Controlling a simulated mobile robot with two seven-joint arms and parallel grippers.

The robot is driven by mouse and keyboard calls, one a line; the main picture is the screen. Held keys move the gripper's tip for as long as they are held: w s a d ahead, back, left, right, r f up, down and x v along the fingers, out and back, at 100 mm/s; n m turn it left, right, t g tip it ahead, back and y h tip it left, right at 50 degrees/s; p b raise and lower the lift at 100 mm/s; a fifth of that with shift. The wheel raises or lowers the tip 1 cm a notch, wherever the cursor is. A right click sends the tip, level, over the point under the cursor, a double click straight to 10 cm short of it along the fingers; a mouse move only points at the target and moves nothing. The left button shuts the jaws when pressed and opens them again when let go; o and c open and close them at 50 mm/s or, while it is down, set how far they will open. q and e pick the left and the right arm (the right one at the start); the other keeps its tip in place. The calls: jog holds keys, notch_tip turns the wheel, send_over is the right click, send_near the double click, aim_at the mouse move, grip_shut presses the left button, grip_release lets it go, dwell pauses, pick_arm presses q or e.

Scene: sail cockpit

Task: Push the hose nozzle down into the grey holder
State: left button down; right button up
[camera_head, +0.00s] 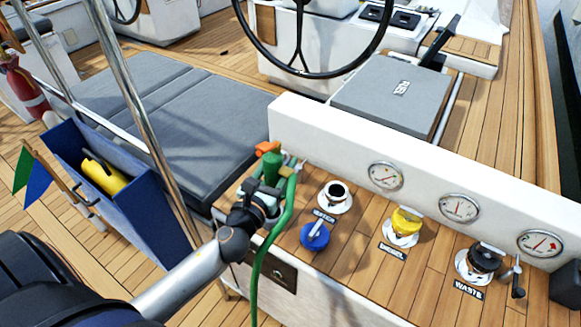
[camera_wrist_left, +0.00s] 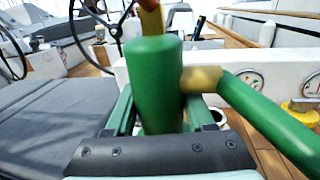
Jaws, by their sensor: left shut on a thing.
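The green hose nozzle (camera_head: 271,168) is upright in my left gripper (camera_head: 268,185), above the wooden deck near the left end of the white wall. The left wrist view shows its green body (camera_wrist_left: 155,85) between my fingers, with an orange-brown part (camera_wrist_left: 152,20) at its top and a brass collar (camera_wrist_left: 201,79) at its side. The green hose (camera_head: 262,262) runs from the nozzle down over the front edge. I cannot make out the grey holder; my gripper and the nozzle cover the deck there. My right gripper is not in view.
An uncapped deck fitting (camera_head: 336,193) and a blue cap (camera_head: 314,236) lie just right of my gripper. Further right are a yellow-capped fitting (camera_head: 403,225) and a black-capped one (camera_head: 481,262). A steel rail (camera_head: 141,101) and a blue box (camera_head: 125,215) stand left.

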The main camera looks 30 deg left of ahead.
pick_arm(q)
jog(key=f+b, duration=0.1)
jog(key=f, duration=0.2)
jog(key=a+f+b, duration=0.1)
jog(key=f+b, duration=0.1)
jog(key=w+a+f+b, duration=0.1)
jog(key=f+b, duration=0.1)
jog(key=f, duration=0.1)
jog(key=shift+f, duration=0.35)
jog(key=shift+f+b, duration=0.3)
jog(key=shift+b, duration=0.3)
jog(key=shift+f, duration=0.15)
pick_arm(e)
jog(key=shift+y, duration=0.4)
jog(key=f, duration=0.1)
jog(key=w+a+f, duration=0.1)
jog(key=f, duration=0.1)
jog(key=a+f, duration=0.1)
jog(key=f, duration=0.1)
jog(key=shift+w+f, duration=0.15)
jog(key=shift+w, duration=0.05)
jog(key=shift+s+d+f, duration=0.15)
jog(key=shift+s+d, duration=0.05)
pick_arm(q)
jog(key=shift+f+b, duration=0.6)
jog(key=shift+b, duration=0.05)
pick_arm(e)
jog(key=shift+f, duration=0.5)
